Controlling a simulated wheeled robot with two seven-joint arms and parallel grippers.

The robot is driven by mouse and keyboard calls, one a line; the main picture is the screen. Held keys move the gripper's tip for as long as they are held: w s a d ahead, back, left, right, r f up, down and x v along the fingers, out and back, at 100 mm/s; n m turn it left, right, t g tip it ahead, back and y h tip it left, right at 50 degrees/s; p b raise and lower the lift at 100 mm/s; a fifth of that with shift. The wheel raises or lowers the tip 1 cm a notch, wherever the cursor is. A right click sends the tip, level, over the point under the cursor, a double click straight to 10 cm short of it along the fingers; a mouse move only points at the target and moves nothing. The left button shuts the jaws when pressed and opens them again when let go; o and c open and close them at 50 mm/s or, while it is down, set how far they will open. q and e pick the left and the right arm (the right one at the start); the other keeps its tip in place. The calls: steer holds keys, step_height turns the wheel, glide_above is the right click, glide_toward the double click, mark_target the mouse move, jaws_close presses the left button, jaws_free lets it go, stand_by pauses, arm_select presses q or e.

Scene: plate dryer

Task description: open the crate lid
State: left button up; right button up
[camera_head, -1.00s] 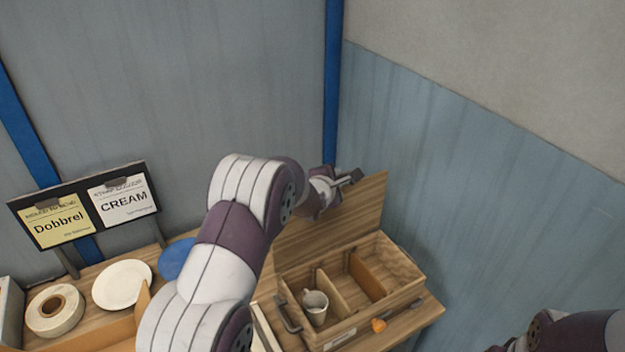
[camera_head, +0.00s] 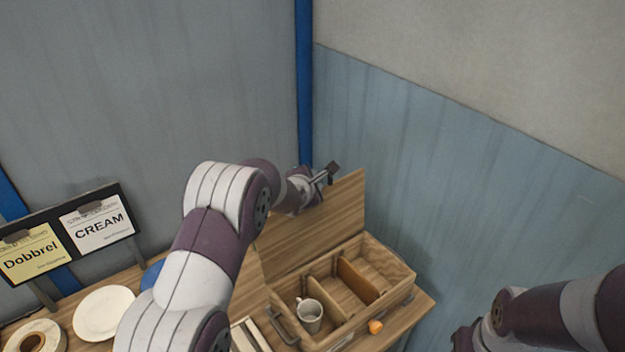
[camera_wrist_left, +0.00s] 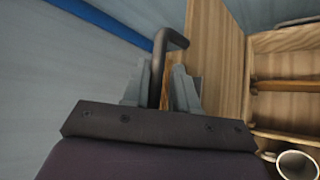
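The wooden crate (camera_head: 398,292) stands on the table, its divided inside exposed. Its lid (camera_head: 338,212) stands raised at the crate's back, leaning up. The lid's dark bent handle (camera_wrist_left: 158,66) shows in the left wrist view. My left gripper (camera_head: 325,178) is at the lid's upper edge. In the left wrist view its two fingers (camera_wrist_left: 160,88) stand apart on either side of the handle bar, with small gaps visible.
A light mug (camera_head: 309,315) stands in a front compartment of the crate, and also shows in the left wrist view (camera_wrist_left: 297,165). A small orange thing (camera_head: 376,327) lies by the crate's front.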

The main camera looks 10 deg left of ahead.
stand_by(0.3)
arm_select(q)
steer(key=shift+s+r, duration=0.1)
steer(key=shift+s, duration=0.05)
steer(key=b+v, duration=0.4)
steer(key=v, duration=0.8)
steer(key=shift+b, duration=0.3)
steer(key=shift+r, duration=0.1)
